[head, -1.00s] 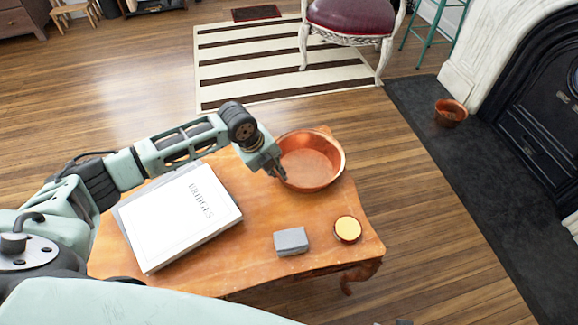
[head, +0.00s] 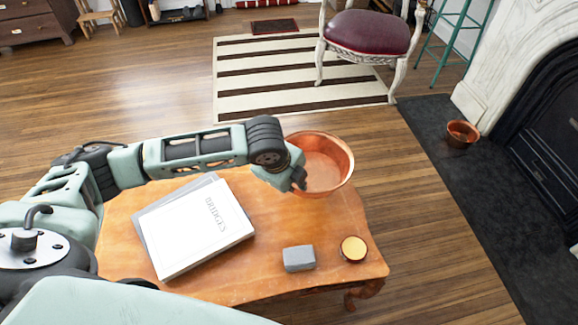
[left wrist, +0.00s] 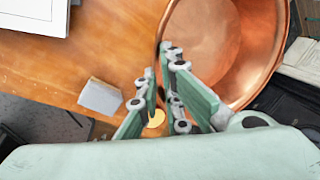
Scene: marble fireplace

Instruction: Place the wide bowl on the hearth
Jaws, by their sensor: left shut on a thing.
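The wide bowl (head: 330,160), a copper-coloured round vessel, is at the far right end of the wooden table. My left gripper (head: 297,182) is shut on its near left rim. In the left wrist view the fingers (left wrist: 164,62) meet at the rim of the bowl (left wrist: 225,45), which looks empty. The bowl appears raised a little above the tabletop, roughly level. The hearth (head: 470,205) is a dark slab on the floor at the right, before the fireplace. My right gripper is not in view.
The table (head: 265,270) holds a white book (head: 195,230), a grey block (head: 298,258) and a round yellow-topped item (head: 354,248). A small copper pot (head: 461,134) stands on the hearth. A chair (head: 370,35) stands behind. The near part of the hearth is clear.

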